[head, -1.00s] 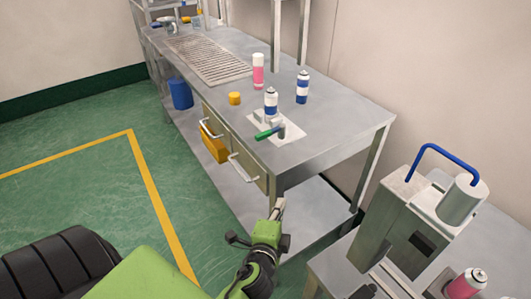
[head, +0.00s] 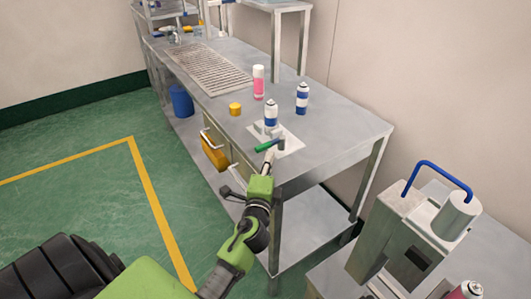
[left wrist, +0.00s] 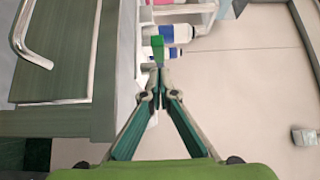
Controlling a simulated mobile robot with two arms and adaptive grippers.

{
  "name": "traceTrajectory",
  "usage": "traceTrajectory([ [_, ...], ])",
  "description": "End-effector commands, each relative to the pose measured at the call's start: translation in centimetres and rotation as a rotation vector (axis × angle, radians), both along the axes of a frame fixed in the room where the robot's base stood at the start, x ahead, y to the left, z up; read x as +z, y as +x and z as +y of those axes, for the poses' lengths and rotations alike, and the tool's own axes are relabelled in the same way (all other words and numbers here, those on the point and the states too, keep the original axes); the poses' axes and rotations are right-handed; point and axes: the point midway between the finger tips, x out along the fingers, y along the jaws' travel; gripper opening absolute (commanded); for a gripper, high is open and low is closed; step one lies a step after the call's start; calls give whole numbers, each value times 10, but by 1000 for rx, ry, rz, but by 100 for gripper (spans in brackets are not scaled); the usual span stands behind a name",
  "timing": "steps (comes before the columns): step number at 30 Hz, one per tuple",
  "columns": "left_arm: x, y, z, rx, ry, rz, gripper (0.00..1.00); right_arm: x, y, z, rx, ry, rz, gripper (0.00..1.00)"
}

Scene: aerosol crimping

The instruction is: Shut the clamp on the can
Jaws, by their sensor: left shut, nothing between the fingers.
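A white can with a blue band (head: 271,112) stands upright at the clamp on a pale plate (head: 291,141) near the bench's front corner. The clamp's green handle (head: 269,145) sticks out low to the left in the head view. My left gripper (head: 270,158) is shut and empty, its tips just in front of the handle. In the left wrist view the green handle (left wrist: 158,49) lies straight beyond the shut fingertips (left wrist: 160,76); I cannot tell whether they touch. The clamp's jaws are too small to make out. My right gripper is not in view.
On the bench (head: 330,128) stand a second blue-and-white can (head: 302,98), a pink can (head: 258,83) and a yellow cap (head: 235,109). Drawers with handles sit below the front edge. A crimping machine (head: 400,235) with a blue handle stands at right. The floor at left is clear.

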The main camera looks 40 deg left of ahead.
Motion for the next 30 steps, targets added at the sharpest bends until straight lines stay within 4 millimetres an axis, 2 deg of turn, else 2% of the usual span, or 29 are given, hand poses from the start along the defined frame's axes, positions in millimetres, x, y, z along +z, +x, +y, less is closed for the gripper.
traceTrajectory([
  [6,1,6,16,-2,-1,-2,0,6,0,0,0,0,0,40],
  [17,0,7,18,-2,-2,-1,0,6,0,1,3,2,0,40],
  [23,0,10,34,0,-1,-3,0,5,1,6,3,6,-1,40],
  [30,2,10,37,6,2,-5,0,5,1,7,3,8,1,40],
])
